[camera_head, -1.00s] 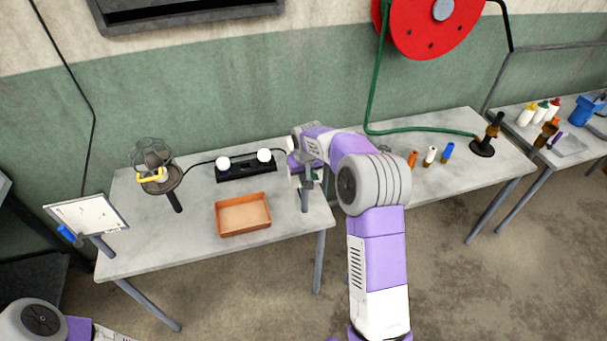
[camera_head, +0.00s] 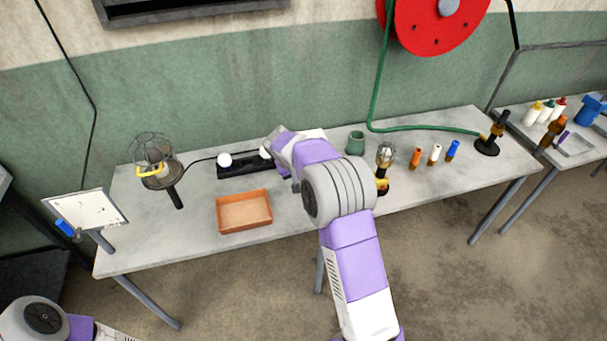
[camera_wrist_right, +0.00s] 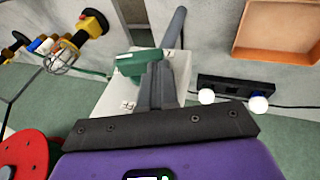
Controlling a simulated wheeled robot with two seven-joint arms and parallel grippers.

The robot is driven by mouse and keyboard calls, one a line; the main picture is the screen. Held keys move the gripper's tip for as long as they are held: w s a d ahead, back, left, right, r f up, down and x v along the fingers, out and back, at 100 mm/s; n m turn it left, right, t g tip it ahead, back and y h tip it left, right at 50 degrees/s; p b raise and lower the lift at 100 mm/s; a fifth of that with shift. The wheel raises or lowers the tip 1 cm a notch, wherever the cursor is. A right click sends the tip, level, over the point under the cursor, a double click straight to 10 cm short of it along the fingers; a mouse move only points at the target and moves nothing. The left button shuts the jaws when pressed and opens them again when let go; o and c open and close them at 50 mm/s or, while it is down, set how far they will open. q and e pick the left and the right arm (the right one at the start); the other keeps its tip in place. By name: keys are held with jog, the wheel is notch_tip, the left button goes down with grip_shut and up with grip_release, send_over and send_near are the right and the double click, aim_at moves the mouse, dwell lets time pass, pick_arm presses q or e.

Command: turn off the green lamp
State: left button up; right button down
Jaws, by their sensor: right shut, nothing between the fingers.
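A green cup-shaped thing (camera_head: 356,143), perhaps the green lamp, stands at the back of the long table, just right of my right arm. In the right wrist view a green body (camera_wrist_right: 142,62) shows beside my fingers, over a white box (camera_wrist_right: 112,97) with small switch-like parts. I cannot tell if a lamp is lit. My right gripper (camera_wrist_right: 158,70) is shut and empty, its dark fingers over the white box and close to the green body; contact is unclear. In the head view it is hidden by my arm. My left gripper is out of view.
A caged lamp (camera_head: 385,158) stands to the right, by several small bottles. Another caged lamp (camera_head: 153,150) stands at the left.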

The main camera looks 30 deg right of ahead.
jog(key=f+h+b, duration=0.2)
jog(key=h+b, duration=0.2)
jog(key=f+n+g+h+b, duration=0.1)
jog(key=f+h+b, duration=0.1)
jog(key=h+b, duration=0.1)
jog(key=f+n+h+b, duration=0.1)
jog(key=f+h+b, duration=0.1)
jog(key=h+b, duration=0.2)
jog(key=shift+a+g+h+b, duration=0.3)
jog(key=shift+h+b, duration=0.05)
jog(key=shift+h, duration=0.35)
dwell(0.4)
jog(key=a, duration=1.4)
jog(key=shift+w, duration=0.25)
jog(key=shift+d, duration=0.1)
